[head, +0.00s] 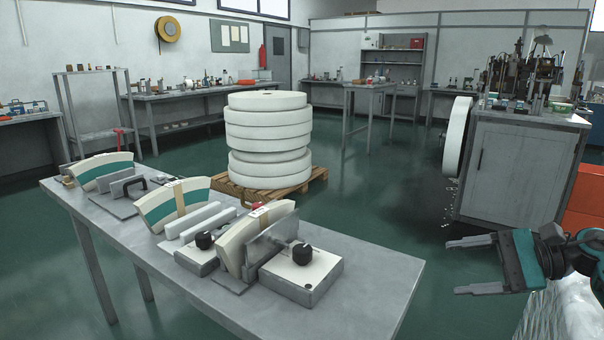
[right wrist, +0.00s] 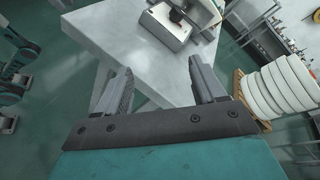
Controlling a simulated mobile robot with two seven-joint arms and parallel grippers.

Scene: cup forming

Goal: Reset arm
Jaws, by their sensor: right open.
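My right gripper (head: 478,264) reaches in from the right edge in the head view. Its two fingers are spread apart with nothing between them. It is in the air to the right of the grey table (head: 365,268), apart from it. In the right wrist view my right gripper (right wrist: 160,88) shows its two fingers apart, with the table (right wrist: 115,35) corner beyond them. My left gripper is not in the head view.
On the table stand white boxes with black knobs (head: 302,278) and curved white-and-green stacks (head: 172,206). White rolls (head: 268,137) sit on a wooden pallet (head: 314,180) behind. A grey machine cabinet (head: 515,165) stands at right, with orange crates (head: 583,190) beside it. Green floor between is clear.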

